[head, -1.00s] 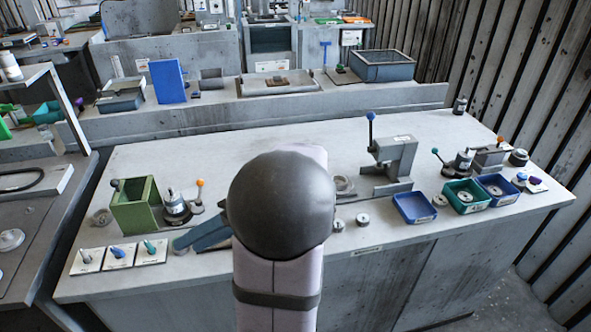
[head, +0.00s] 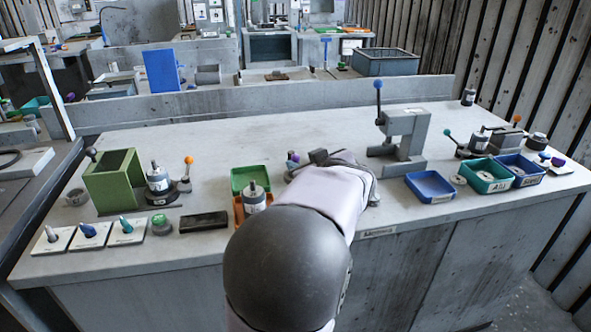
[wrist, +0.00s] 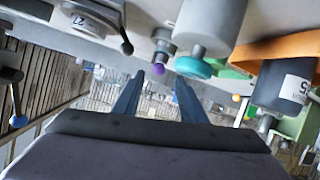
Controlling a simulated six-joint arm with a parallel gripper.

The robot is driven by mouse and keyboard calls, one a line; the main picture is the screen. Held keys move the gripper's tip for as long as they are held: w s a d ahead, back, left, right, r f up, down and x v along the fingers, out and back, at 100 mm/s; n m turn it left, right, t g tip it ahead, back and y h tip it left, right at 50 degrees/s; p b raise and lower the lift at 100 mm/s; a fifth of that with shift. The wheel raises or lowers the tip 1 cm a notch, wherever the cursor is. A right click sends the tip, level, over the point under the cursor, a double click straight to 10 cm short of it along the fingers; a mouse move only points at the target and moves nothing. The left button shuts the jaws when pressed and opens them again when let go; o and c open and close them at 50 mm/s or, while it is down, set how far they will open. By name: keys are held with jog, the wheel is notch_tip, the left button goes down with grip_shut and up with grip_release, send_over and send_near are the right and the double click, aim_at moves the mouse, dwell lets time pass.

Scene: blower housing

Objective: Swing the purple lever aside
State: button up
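The purple lever's round knob (wrist: 158,69) shows in the wrist view between and just beyond my fingertips; it is small, with a grey mount above it. In the head view a purple knob (head: 293,157) shows just left of my gripper (head: 318,158), which is partly hidden by my arm. In the wrist view my gripper (wrist: 158,82) is open, its two dark fingers apart with nothing clearly held. I cannot tell whether a finger touches the knob. The rest of the lever is mostly hidden.
A teal knob (wrist: 193,68) hangs close to the right finger in the wrist view, with an orange tray (wrist: 270,46) farther right. A blue-topped lever press (head: 405,135) stands right of my gripper. The bench's back middle is clear.

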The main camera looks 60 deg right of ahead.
aim_at(297, 159)
jog(key=shift+d, duration=0.1)
jog(key=shift+w+d+f, duration=0.1)
jog(key=shift+w+d, duration=0.15)
jog(key=shift+w, duration=0.05)
jog(key=shift+p+x, duration=0.85)
jog(key=shift+x, duration=2.35)
jog(key=shift+f, duration=0.1)
grip_shut()
